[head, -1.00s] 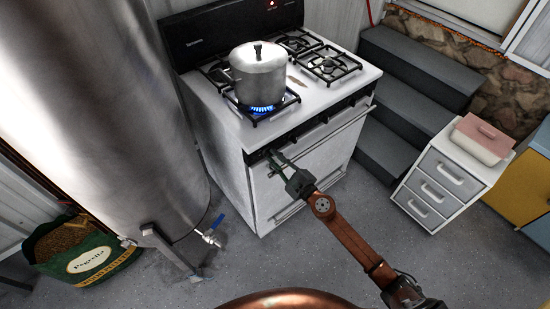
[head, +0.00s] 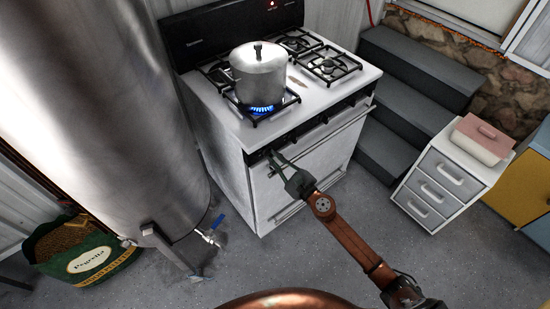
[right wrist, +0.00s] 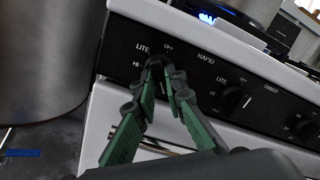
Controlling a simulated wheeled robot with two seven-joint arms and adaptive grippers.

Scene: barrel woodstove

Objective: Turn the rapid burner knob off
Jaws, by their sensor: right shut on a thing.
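The stove (head: 300,190) stands in the middle of the head view, with a dark knob strip along its front top edge. My right gripper (head: 272,155) is at the left end of that strip. In the right wrist view, the gripper (right wrist: 162,66) is shut on the leftmost knob (right wrist: 156,62), with the "RAPID" label just right of it. The fingers hide most of the knob, so I cannot read its pointer. A blue flame (head: 262,109) burns under the pot (head: 258,75) on the front left burner. My left gripper is not in view.
Another knob (right wrist: 236,99) sits to the right on the panel (right wrist: 205,75). A large steel tank (head: 110,110) stands close left of the stove. Dark steps (head: 405,110) and a white drawer unit (head: 440,180) are to the right. The floor in front is clear.

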